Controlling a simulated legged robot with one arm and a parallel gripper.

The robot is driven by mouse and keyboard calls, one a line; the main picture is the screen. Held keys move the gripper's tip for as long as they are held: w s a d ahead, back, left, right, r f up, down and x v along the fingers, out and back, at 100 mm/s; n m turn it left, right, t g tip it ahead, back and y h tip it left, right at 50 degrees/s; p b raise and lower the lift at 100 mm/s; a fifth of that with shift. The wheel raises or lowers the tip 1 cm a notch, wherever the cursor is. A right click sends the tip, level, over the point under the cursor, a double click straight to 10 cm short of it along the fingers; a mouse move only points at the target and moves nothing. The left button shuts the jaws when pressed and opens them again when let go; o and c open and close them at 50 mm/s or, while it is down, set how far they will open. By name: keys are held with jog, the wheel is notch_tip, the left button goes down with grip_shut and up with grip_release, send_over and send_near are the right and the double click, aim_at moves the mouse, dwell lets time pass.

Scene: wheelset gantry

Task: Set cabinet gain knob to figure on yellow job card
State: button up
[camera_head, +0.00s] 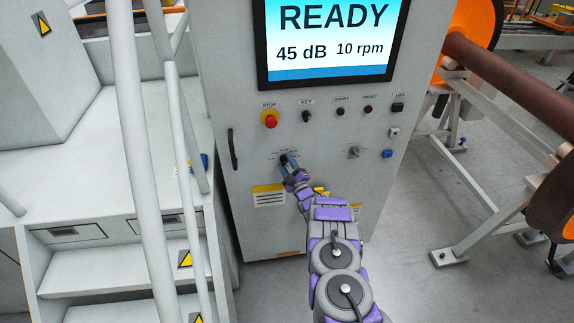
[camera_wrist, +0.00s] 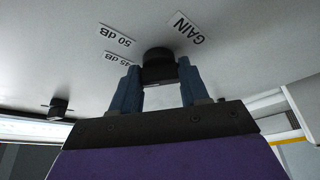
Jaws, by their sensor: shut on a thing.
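My gripper (camera_head: 289,164) is at the front of the grey cabinet (camera_head: 232,70), its fingers against the panel below the emergency stop. In the wrist view my gripper (camera_wrist: 159,85) has its two blue fingers on either side of the black gain knob (camera_wrist: 158,56), shut on it. A GAIN label (camera_wrist: 187,27) and a 50 dB label (camera_wrist: 115,35) are near the knob, upside down in this view. A smaller dB label (camera_wrist: 118,57) is partly behind a finger. The screen (camera_head: 332,40) reads READY, 45 dB, 10 rpm. I cannot make out a readable yellow job card.
A yellow-topped label (camera_head: 268,196) is on the cabinet left of my arm. A red stop button (camera_head: 270,118), a key switch (camera_head: 306,117) and another knob (camera_head: 353,152) are on the panel. White railings (camera_head: 140,130) and steps stand left; an orange wheelset (camera_head: 466,22) stands right.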

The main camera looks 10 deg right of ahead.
jog(key=shift+a+f+m+t+h, duration=0.1)
jog(key=shift+f+m+t+h, duration=0.15)
jog(key=shift+m, duration=0.45)
jog(key=o, duration=1.1)
jog(key=shift+r, duration=0.1)
jog(key=shift+c, duration=0.2)
jog(key=p+v, duration=0.3)
jog(key=v, duration=1.4)
jog(key=shift+p, duration=0.3)
